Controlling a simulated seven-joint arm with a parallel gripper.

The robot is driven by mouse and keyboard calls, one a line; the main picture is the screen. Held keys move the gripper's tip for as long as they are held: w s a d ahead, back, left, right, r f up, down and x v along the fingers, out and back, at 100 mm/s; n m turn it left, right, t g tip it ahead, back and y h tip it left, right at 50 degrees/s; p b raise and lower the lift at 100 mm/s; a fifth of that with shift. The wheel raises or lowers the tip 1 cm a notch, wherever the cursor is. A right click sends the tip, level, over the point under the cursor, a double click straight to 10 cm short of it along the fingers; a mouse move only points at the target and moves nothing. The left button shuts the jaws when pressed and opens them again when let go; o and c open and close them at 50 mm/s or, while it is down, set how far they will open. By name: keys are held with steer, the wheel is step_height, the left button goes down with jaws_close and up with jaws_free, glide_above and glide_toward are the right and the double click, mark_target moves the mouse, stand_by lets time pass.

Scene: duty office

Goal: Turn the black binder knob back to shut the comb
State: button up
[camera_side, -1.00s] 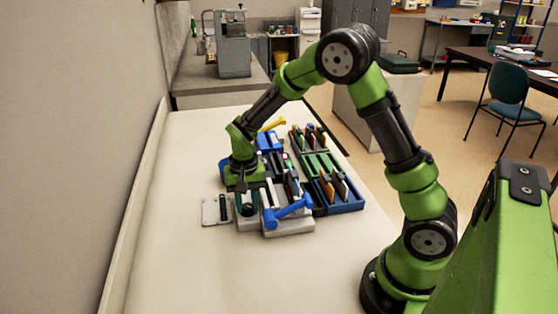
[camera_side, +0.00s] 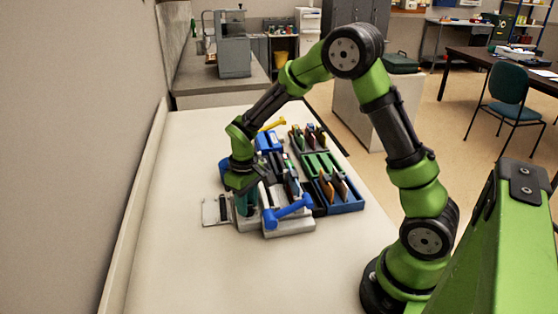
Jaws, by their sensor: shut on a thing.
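My gripper (camera_side: 246,206) points down at the near left of the group of tools on the white bench. It is shut on the black binder knob, which its fingers mostly hide. The knob sits at the left end of a pale grey binder (camera_side: 250,226). The comb is too small and too covered to make out, so I cannot tell how far it is open.
A blue lever handle (camera_side: 288,212) stands close to the right of my gripper. A pale plate (camera_side: 212,211) lies at left. Blue and green trays (camera_side: 346,206) with upright pieces stand at right. The near bench (camera_side: 200,270) is clear.

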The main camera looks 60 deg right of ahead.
stand_by(0.4)
steer(key=o, duration=0.8)
steer(key=shift+c, duration=0.2)
steer(key=shift+r, duration=0.1)
step_height(320, 180, up, 17)
